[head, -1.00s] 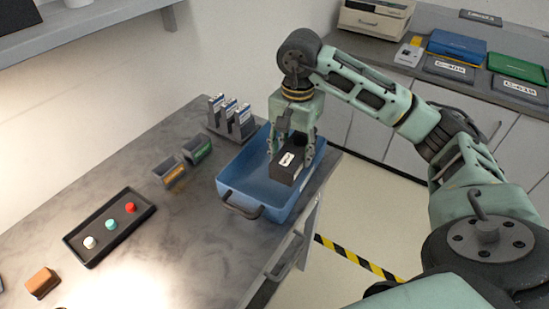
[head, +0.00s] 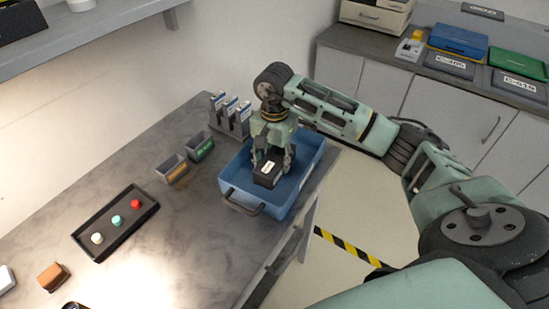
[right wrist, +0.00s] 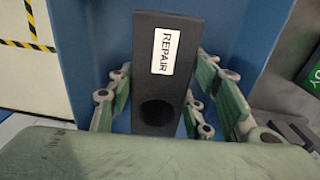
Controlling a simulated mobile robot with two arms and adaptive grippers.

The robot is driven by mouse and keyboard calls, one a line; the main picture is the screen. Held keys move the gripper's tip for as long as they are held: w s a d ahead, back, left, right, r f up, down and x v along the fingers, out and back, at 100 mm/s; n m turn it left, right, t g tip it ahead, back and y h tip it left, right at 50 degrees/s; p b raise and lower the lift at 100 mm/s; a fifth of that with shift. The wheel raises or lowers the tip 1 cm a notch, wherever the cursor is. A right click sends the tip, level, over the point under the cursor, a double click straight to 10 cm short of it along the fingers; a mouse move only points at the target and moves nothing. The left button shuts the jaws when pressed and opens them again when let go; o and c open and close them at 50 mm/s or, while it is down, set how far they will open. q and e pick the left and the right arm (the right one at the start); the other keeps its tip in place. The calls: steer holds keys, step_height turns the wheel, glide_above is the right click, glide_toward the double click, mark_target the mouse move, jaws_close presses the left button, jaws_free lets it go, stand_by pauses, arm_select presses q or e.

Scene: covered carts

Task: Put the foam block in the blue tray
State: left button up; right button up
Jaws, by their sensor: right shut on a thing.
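The foam block (head: 267,175) is a dark grey block with a white label. In the right wrist view the block (right wrist: 150,80) shows the label "REPAIR" and a round hole. My right gripper (head: 273,160) points down and is shut on it. The blue tray (head: 302,165) stands at the table's right edge. The block is over the tray's floor, within its walls, near the handle end; I cannot tell whether it touches the floor. The blue of the tray (right wrist: 85,50) fills much of the right wrist view. My left gripper is not in view.
Two small labelled bins (head: 198,146) and a rack of upright boxes (head: 230,115) stand just left of the tray. A black button panel (head: 90,235) and a brown block (head: 53,277) lie farther left. A back counter (head: 390,55) holds covered trays.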

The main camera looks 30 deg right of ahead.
mark_target(274, 158)
steer(key=shift+f, duration=0.2)
steer(key=o, duration=1.1)
steer(key=shift+o, duration=0.2)
steer(key=shift+r, duration=0.1)
steer(key=shift+r, duration=0.25)
step_height(274, 158, up, 12)
steer(key=b, duration=0.2)
